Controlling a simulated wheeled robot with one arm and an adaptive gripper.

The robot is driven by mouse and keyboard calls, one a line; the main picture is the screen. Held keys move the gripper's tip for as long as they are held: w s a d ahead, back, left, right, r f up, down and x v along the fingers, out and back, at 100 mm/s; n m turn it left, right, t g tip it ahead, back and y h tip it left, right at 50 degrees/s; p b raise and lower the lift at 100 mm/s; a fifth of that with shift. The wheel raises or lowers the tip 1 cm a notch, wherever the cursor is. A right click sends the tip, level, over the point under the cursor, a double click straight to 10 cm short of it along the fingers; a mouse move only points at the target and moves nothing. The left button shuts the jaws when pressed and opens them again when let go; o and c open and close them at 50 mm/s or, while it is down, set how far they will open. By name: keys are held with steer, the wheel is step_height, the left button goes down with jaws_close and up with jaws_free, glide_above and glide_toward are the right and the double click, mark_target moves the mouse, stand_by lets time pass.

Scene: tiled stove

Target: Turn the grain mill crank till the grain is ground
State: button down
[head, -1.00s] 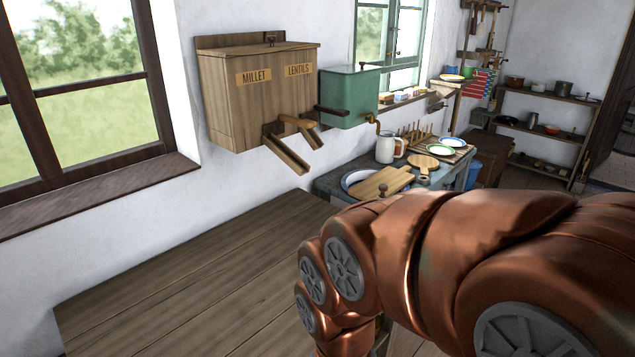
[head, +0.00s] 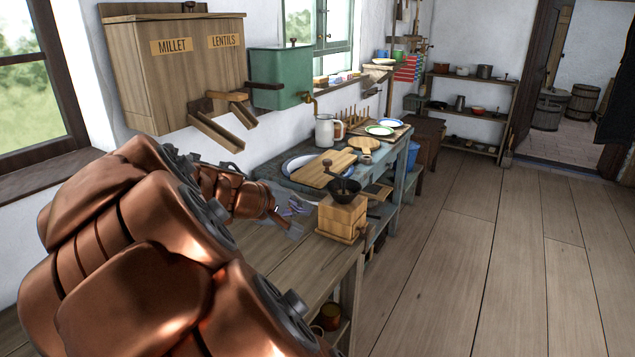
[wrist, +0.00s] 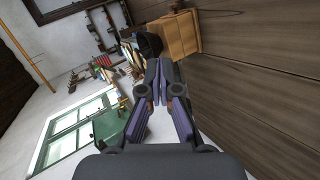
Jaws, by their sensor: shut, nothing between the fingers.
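The grain mill (head: 342,218) is a wooden box with a dark bowl-shaped hopper (head: 343,190) on top. It stands upright near the right edge of the wooden table. Its crank rises above the hopper and ends in a small brown knob (head: 327,163). My gripper (head: 300,207) is just left of the mill, low over the table and apart from it. In the wrist view, the purple-padded fingers of my gripper (wrist: 160,68) are together and empty, pointing toward the mill (wrist: 180,38). The grain inside the hopper is hidden.
The wooden table (head: 285,262) holds the mill. Behind it, a blue-grey bench (head: 400,160) carries a cutting board (head: 325,168), a white jug (head: 324,130) and plates. The millet and lentils bin (head: 170,85) hangs on the wall with chutes. The floor (head: 460,260) at right is clear.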

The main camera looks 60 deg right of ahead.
steer(key=w+d+n+h+b, duration=0.1)
steer(key=w+d+h+b, duration=0.2)
steer(key=w+d, duration=0.25)
steer(key=n+t+h+b, duration=0.1)
steer(key=n+t+h, duration=0.1)
steer(key=n, duration=0.1)
glide_toward(325, 163)
steer(key=shift+m, duration=0.3)
steer(key=d, duration=0.4)
steer(key=d+p, duration=0.1)
steer(key=d, duration=0.2)
steer(key=shift+d+f, duration=0.1)
steer(key=shift+f, duration=0.3)
steer(key=shift+w+g, duration=0.2)
steer(key=shift+g, duration=0.1)
